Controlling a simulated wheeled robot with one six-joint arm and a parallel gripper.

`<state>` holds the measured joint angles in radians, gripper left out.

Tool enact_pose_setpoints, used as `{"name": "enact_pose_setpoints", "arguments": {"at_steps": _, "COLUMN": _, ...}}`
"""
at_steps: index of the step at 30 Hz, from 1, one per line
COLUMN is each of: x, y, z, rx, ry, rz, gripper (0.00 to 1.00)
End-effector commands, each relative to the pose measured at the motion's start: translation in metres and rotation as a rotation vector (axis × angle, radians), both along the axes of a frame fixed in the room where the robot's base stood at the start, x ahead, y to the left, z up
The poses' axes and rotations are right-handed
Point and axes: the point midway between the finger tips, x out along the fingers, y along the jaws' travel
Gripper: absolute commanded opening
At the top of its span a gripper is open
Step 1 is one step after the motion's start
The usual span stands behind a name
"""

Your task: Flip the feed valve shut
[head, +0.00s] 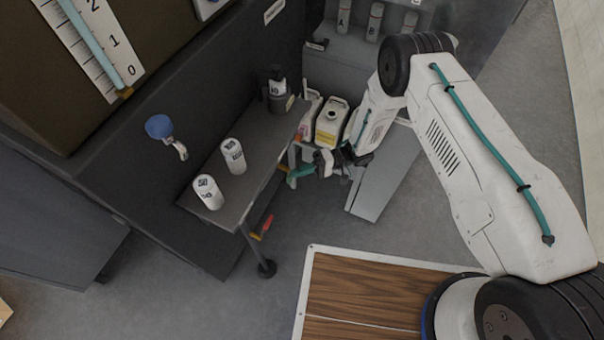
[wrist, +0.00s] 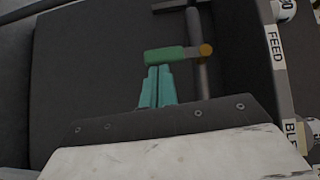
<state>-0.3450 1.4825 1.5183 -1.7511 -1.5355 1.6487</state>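In the wrist view, the feed valve shows as a green lever (wrist: 165,55) with an orange-brown pivot end (wrist: 206,50) on a dark grey pipe (wrist: 198,78). The lever lies crosswise to the pipe. A label reading FEED (wrist: 275,43) is to its right. My gripper (wrist: 158,72) has its two teal fingers together, with tips right at the near side of the lever; I cannot tell whether they touch it. In the head view, my gripper (head: 296,174) is low beside the grey bench, and the feed valve is hard to make out there.
White bottles (head: 233,156) and a dark canister (head: 277,95) stand on the bench (head: 245,187). A red-orange lever (head: 264,226) is below its front edge. A cream jug (head: 331,122) stands behind my gripper. A wooden platform (head: 360,295) is in front.

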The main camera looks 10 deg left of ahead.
Motion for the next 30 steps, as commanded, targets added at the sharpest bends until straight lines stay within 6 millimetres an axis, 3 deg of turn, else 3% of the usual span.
{"name": "enact_pose_setpoints", "arguments": {"at_steps": 4, "x": -0.001, "y": 0.000, "z": 0.010, "rx": -0.001, "ry": 0.001, "rz": 0.003, "gripper": 0.00}}
{"name": "enact_pose_setpoints", "arguments": {"at_steps": 8, "x": 0.000, "y": 0.000, "z": 0.035, "rx": 0.001, "ry": 0.000, "rz": 0.002, "gripper": 0.00}}
{"name": "enact_pose_setpoints", "arguments": {"at_steps": 21, "x": -0.095, "y": -0.049, "z": 0.045, "rx": -0.002, "ry": 0.006, "rz": -0.001, "gripper": 0.00}}
{"name": "enact_pose_setpoints", "arguments": {"at_steps": 30, "x": -0.136, "y": -0.071, "z": 0.049, "rx": -0.001, "ry": 0.002, "rz": 0.000, "gripper": 0.00}}
